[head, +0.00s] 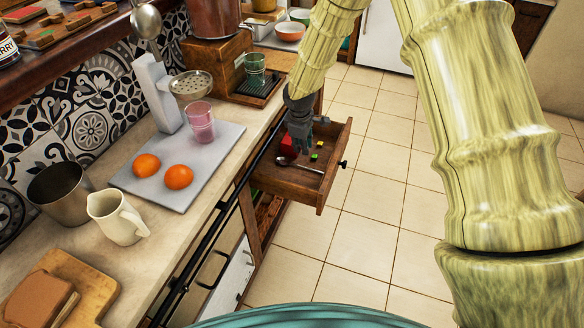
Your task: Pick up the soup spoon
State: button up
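A metal soup spoon (284,161) lies in the open wooden drawer (285,181), its bowl to the left and its thin handle running right towards the drawer front. My gripper (303,146) points down into the drawer from above, over its back part. The fingertips appear a little behind the spoon in the picture, and I see nothing held in them. The gripper is dark and small here, so the gap between its fingers is unclear, as is its height above the drawer floor.
Small red (287,146), green (313,156) and yellow (320,143) items lie in the drawer near the gripper. The tiled floor right of the drawer is clear.

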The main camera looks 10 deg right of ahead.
jog(key=f, duration=0.1)
send_over(305, 167)
jog(key=a, duration=0.1)
jog(key=f, duration=0.5)
jog(key=shift+s+a, duration=0.1)
jog(key=shift+s, duration=0.25)
jog(key=shift+w+d+f+p, duration=0.1)
jog(key=shift+d+f+p, duration=0.1)
jog(key=shift+f, duration=0.7)
jog(key=shift+d+f+p, duration=0.1)
jog(key=shift+f+p, duration=0.15)
jog(key=shift+f, duration=0.65)
jog(key=shift+w+d+f+p, duration=0.1)
jog(key=shift+f+p, duration=0.1)
jog(key=shift+f, duration=0.7)
grip_shut()
